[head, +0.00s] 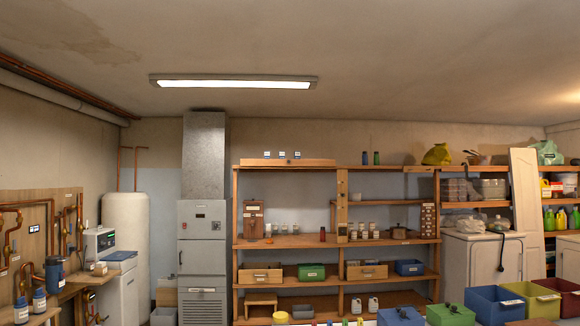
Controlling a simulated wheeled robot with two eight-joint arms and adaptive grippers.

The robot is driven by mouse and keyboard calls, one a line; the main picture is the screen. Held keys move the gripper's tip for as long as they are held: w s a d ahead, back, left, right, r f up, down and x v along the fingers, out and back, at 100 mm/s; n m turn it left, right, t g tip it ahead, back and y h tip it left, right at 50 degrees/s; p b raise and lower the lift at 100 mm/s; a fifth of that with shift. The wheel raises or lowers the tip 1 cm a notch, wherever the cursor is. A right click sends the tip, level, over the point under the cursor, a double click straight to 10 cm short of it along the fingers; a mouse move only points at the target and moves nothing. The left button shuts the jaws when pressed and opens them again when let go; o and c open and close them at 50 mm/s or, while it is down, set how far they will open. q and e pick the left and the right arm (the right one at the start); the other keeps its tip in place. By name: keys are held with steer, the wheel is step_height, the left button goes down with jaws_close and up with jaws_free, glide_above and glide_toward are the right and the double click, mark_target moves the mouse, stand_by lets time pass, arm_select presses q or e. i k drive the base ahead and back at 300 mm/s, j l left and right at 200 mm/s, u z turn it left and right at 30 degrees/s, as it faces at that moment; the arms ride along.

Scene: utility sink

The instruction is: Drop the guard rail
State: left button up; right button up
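Neither of my grippers is in the head view. I cannot tell for certain which piece is the guard rail. A narrow upright wooden board (342,205) stands at the middle of the same shelving. A tall pale panel (525,195) leans at the right.
The wooden shelving (336,242) fills the middle back wall with jars and bins. A grey furnace (202,245) and a white tank (125,240) stand left.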

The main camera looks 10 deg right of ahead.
mark_target(251, 162)
steer(key=i+j+u, duration=0.2)
steer(key=j+u, duration=0.15)
steer(key=i+j+u, duration=0.9)
steer(key=i+j, duration=0.15)
steer(key=i, duration=0.15)
steer(key=i+z, duration=0.5)
steer(key=i+j+z, duration=0.1)
steer(key=i+z, duration=0.35)
steer(key=i+l+z, duration=0.1)
steer(key=i+z, duration=0.2)
steer(key=i, duration=0.65)
steer(key=i+j+z, duration=0.1)
steer(key=i+z, duration=0.15)
steer(key=i, duration=0.7)
steer(key=i+z, duration=0.15)
steer(key=i, duration=0.75)
steer(key=i+j+z, duration=0.15)
steer(key=i, duration=0.8)
steer(key=i+l+z, duration=0.1)
steer(key=i+z, duration=0.45)
steer(key=z, duration=0.15)
steer(key=i+j+z, duration=0.1)
steer(key=i+z, duration=0.25)
steer(key=i+l+z, duration=0.1)
steer(key=i+l, duration=0.15)
steer(key=i, duration=0.15)
steer(key=i+l+z, duration=0.1)
steer(key=i+l, duration=0.15)
steer(key=i, duration=0.15)
